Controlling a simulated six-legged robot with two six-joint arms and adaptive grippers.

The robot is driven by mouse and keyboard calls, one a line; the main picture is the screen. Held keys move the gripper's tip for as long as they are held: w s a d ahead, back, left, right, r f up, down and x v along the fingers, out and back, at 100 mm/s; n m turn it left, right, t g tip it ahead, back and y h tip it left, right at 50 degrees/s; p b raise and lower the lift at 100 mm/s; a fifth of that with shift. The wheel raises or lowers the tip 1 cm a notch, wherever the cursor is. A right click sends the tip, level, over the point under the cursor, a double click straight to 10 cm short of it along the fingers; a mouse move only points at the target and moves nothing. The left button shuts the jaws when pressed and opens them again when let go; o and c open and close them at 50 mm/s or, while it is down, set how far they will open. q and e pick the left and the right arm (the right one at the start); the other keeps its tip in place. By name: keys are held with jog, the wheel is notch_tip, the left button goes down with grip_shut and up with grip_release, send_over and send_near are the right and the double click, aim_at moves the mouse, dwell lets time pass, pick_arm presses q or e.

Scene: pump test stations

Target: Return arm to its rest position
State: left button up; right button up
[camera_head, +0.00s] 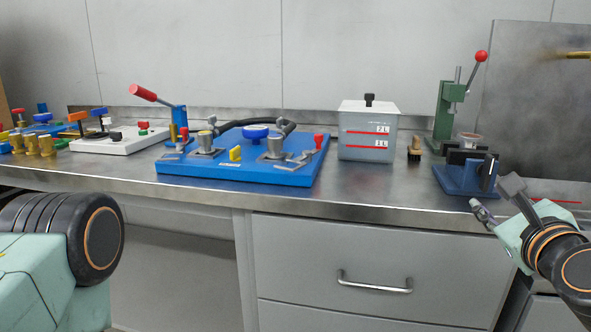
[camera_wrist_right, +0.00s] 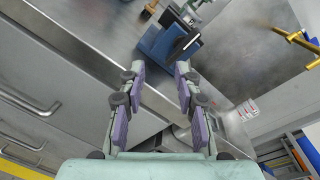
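My right gripper (camera_head: 495,197) comes in from the right in the head view, in front of the bench edge near the blue press base. It also shows in the right wrist view (camera_wrist_right: 160,72), where its two purple-padded fingers stand apart with nothing between them. My left arm (camera_head: 50,250) shows only as a mint-green link and a black joint at lower left. My left gripper is out of view.
Drawers (camera_head: 370,265) are below. The bench front between the arms is clear.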

jog(key=f+n, duration=0.1)
jog(key=n, duration=0.1)
jog(key=a+f+n+g+y, duration=0.1)
jog(key=n, duration=0.2)
jog(key=a+f+n+p, duration=0.1)
jog(key=f+n, duration=0.1)
jog(key=n, duration=0.1)
jog(key=shift+a+g+y, duration=0.2)
jog(key=shift+g+y, duration=0.1)
jog(key=s+a+f+n+g+y+p, duration=0.1)
jog(key=s+a+f+n+g+p, duration=0.15)
jog(key=f+n, duration=0.45)
jog(key=s+a+f+n+g+p, duration=0.2)
jog(key=s+f+n+g, duration=0.2)
jog(key=f+n, duration=0.35)
jog(key=s+a+f+n+g+p, duration=0.1)
jog(key=s+f+n+g+p, duration=0.2)
jog(key=s+f, duration=0.4)
jog(key=s+a+f+n+g+p, duration=0.1)
jog(key=s+f+n+g+p, duration=0.2)
jog(key=s, duration=1.5)
notch_tip(320, 180, down, 4)
jog(key=n+g, duration=0.1)
jog(key=g, duration=0.1)
jog(key=shift+s+a+g, duration=0.35)
jog(key=shift+f, duration=0.1)
